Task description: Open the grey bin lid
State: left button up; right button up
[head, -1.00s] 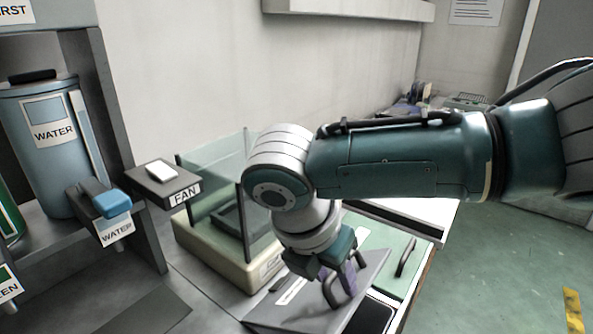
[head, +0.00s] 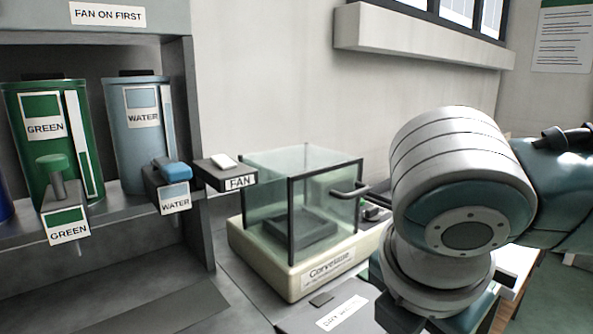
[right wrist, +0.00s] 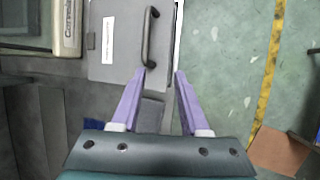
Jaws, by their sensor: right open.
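The grey bin lid (right wrist: 125,65) lies at the top of the right wrist view, with a white label and a dark bar handle (right wrist: 150,35) along its right part. It looks flat, with no bin opening showing. In the head view the lid (head: 295,321) shows only partly at the bottom edge. My right gripper (right wrist: 160,73) is open and empty, its two purple fingers apart just below the handle's near end. The left fingertip is close to that end; contact cannot be told. In the head view my right wrist hides the handle and the fingers are out of frame.
A glass-walled box (head: 325,205) on a cream base stands just behind the lid. A FAN switch (head: 224,174) and WATER (head: 173,188) and GREEN (head: 60,205) dispensers are at the left. Green floor (right wrist: 225,60) lies right of the counter in the wrist view.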

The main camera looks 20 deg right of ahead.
jog(key=s+a+r+m+y+p, duration=0.2)
jog(key=a+r+p, duration=0.3)
jog(key=r+p, duration=0.5)
jog(key=s+a+r+m+y+p, duration=0.2)
jog(key=s+a+r+m+p, duration=0.2)
jog(key=r+p, duration=0.6)
jog(key=shift+s+a+r+m+y+p, duration=0.15)
jog(key=shift+s+a+m+y+p, duration=0.35)
jog(key=shift+p, duration=0.5)
jog(key=shift+w+d, duration=0.1)
jog(key=shift+c, duration=0.2)
